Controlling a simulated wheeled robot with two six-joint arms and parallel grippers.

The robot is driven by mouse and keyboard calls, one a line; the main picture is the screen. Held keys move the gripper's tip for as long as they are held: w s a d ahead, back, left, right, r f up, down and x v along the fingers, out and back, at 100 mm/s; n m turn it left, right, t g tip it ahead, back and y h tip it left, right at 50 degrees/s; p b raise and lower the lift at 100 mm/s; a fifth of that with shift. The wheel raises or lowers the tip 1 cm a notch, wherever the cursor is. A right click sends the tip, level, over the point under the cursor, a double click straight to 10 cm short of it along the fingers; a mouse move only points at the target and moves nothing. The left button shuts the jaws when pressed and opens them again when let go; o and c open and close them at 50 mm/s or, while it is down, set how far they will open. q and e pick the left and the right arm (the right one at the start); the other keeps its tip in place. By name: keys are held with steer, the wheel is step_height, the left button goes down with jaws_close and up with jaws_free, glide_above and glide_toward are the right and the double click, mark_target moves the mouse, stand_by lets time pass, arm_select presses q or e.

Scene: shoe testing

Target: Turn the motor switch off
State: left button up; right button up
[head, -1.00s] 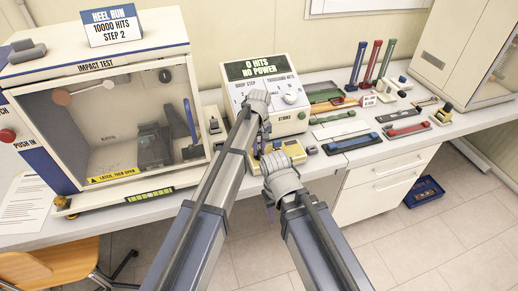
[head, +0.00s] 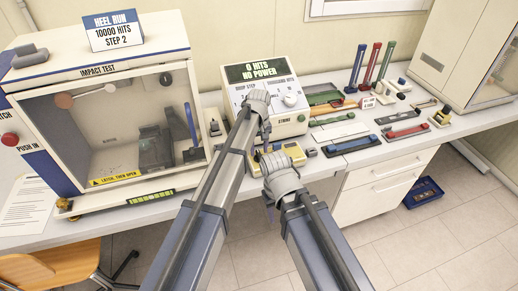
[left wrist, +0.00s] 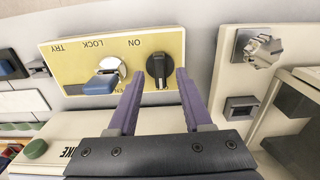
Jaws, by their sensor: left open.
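The yellow switch panel (left wrist: 88,52) fills the upper left of the left wrist view, its labels upside down. It also shows in the head view (head: 292,152), partly behind my arms. On it is a black rotary knob (left wrist: 159,68), standing lengthwise in the picture, near the word ON. I take this knob for the motor switch. My left gripper (left wrist: 159,77) is open, with one purple finger on each side of the knob; I cannot tell if they touch it. Beside it is a lock with a blue-handled key (left wrist: 100,84). My right gripper (head: 270,207) hangs low before the bench, its jaws unclear.
A control box (head: 256,73) reading "0 HITS NO POWER" stands behind the panel. An impact test cabinet (head: 22,107) is at left. Beside the panel in the wrist view is a silver knob (left wrist: 262,48). Tools and strips (head: 405,132) cover the bench at right.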

mark_target(259, 154)
arm_select(q)
step_height(259, 154, up, 7)
steer(key=p, duration=0.5)
steer(key=shift+f+p, duration=0.2)
steer(key=shift+p, duration=0.2)
steer(key=shift+f, duration=0.1)
steer(key=s+a+m, duration=0.2)
steer(key=s+a, duration=0.6)
steer(key=s, duration=0.3)
steer(key=s+a+m, duration=0.2)
steer(key=s+a, duration=0.7)
steer(key=s, duration=0.2)
steer(key=s+d+f+m+b, duration=0.1)
steer(key=s+d+f+b, duration=0.1)
steer(key=d, duration=0.3)
steer(key=s+d+f+m+y+b, duration=0.1)
steer(key=s+d+f+m+b, duration=0.1)
steer(key=d+f+b, duration=0.3)
steer(key=shift+s+d+m, duration=0.3)
steer(key=shift+s+d, duration=0.35)
steer(key=shift+s, duration=0.05)
steer(key=shift+f, duration=0.1)
